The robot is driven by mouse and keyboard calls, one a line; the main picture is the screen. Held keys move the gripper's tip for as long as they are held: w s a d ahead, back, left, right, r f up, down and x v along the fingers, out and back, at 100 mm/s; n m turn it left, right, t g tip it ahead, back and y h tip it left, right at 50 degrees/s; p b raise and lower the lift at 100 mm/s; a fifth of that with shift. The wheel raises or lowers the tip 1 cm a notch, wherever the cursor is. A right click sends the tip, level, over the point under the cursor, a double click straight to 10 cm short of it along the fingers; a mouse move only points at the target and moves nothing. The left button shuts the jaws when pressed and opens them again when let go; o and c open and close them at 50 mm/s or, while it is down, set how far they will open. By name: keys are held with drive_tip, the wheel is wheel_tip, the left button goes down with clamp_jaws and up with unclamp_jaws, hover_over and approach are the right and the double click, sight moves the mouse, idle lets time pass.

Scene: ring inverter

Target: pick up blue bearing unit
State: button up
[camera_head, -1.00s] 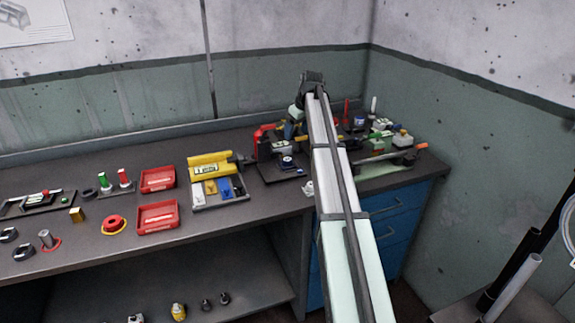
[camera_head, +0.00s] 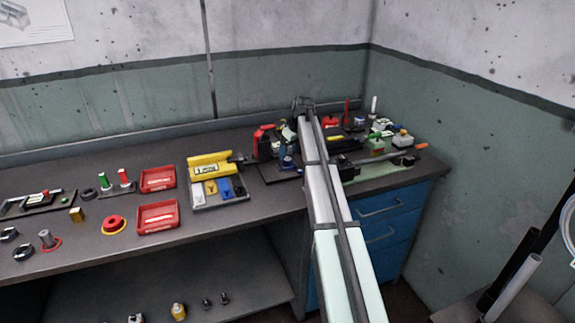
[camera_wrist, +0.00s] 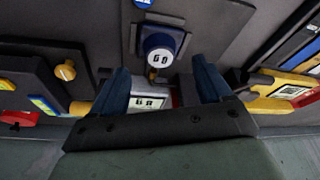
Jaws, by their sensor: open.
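A blue round unit with a white face marked "60" (camera_wrist: 158,46), which looks like the blue bearing unit, sits on a dark square base in the wrist view. My gripper (camera_wrist: 162,70) is open, with one blue finger at the left and one at the right. The unit lies just beyond the fingertips, roughly centred between them and not gripped. A pale block with a similar label (camera_wrist: 152,101) shows between the fingers, partly hidden by the gripper body. In the head view, a small blue shape (camera_head: 287,162) shows on the dark plate beside my arm; fine detail there is too small to tell.
A yellow-topped tray with coloured blocks (camera_head: 218,193) stands left of the dark plate. Two red bins (camera_head: 158,217) are further left. A red fixture (camera_head: 263,133) stands behind the plate. Bottles and tools crowd the bench's right end. A yellow part (camera_wrist: 268,108) is close to the right finger.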

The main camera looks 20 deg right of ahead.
sight(288, 159)
drive_tip(key=x, duration=0.4)
drive_tip(key=shift+f, duration=0.15)
clamp_jaws()
idle(0.6)
